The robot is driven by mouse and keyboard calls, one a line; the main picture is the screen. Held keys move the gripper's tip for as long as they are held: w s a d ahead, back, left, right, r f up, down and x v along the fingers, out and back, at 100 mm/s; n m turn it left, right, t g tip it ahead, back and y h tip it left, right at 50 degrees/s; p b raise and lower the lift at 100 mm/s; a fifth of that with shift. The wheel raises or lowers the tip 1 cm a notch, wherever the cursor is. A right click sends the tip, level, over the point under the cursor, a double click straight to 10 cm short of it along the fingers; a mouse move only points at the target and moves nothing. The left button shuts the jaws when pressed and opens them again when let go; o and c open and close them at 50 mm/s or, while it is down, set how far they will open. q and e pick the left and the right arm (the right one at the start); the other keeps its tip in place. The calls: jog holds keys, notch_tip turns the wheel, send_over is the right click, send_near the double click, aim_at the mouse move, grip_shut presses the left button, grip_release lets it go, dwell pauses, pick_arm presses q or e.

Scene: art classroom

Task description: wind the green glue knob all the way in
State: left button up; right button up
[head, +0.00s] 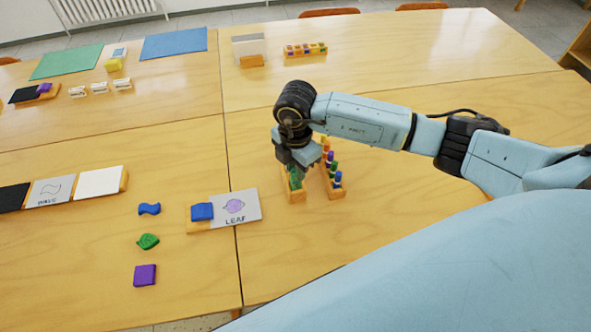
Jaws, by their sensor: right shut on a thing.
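My right gripper (296,172) points down over a small wooden holder (297,198) near the table's middle seam. It is shut on the green glue knob (295,184), of which only a little green shows below the fingers. The gripper hides most of the glue stick, so I cannot tell how far the knob is wound. My left gripper is not in view.
Just right stands a wooden rack (337,194) with several coloured glue sticks. To the left are a LEAF card (240,211) on a stand and blue (149,208), green (148,241) and purple (145,275) pieces.

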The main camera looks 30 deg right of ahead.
jog(key=n+b, duration=0.1)
jog(key=n, duration=0.4)
jog(key=shift+f+n, duration=0.1)
jog(key=shift+n, duration=0.2)
jog(key=n+b, duration=0.1)
jog(key=n, duration=0.4)
jog(key=shift+b, duration=0.4)
jog(key=o, duration=1.5)
